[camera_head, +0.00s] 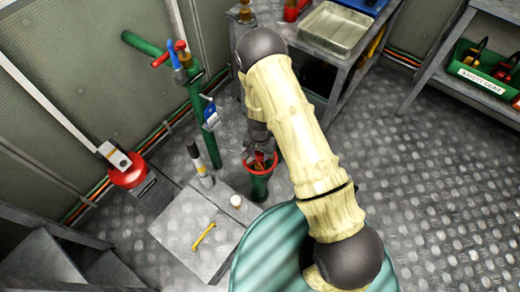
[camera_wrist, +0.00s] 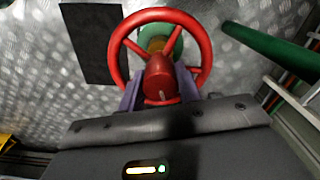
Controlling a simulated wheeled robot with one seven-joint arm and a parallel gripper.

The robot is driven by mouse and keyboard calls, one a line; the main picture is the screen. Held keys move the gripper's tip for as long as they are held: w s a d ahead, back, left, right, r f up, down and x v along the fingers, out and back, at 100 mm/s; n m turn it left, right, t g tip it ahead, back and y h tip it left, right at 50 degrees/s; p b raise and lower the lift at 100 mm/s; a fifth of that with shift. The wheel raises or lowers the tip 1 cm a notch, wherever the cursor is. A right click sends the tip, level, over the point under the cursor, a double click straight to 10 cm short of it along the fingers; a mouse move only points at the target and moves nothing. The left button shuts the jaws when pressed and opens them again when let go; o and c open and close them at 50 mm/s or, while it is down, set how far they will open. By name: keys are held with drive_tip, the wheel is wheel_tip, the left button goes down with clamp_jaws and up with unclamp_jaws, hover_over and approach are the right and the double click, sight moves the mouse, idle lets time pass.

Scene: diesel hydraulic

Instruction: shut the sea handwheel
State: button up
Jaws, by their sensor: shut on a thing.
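A red handwheel (camera_wrist: 203,52) with spokes and a red hub fills the upper middle of the wrist view. It tops a green pipe (camera_wrist: 153,32), partly hidden behind it. In the head view the red wheel (camera_head: 260,161) sits low on a short green stand (camera_head: 259,188) beside the grey plate. My gripper (camera_wrist: 160,88) is at the near side of the wheel, its purple fingers on either side of the hub, shut on it. In the head view my gripper (camera_head: 259,146) is over the wheel and partly hides it. No label naming the wheel is readable.
A tall green pipe (camera_head: 200,125) with a blue tag stands left of the wheel. A grey plate (camera_head: 200,232) bears a yellow tool (camera_head: 203,237). A metal bench with a tray (camera_head: 335,28) stands behind.

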drive_tip(key=shift+w+r+m+p, duration=0.15)
drive_tip(key=shift+m+p, duration=0.75)
drive_tip(key=shift+m, duration=0.7)
drive_tip(key=shift+d, duration=0.1)
drive_tip(key=o, duration=1)
drive_tip(key=shift+c, duration=0.2)
wheel_tip(320, 180, up, 17)
drive_tip(key=p, duration=0.4)
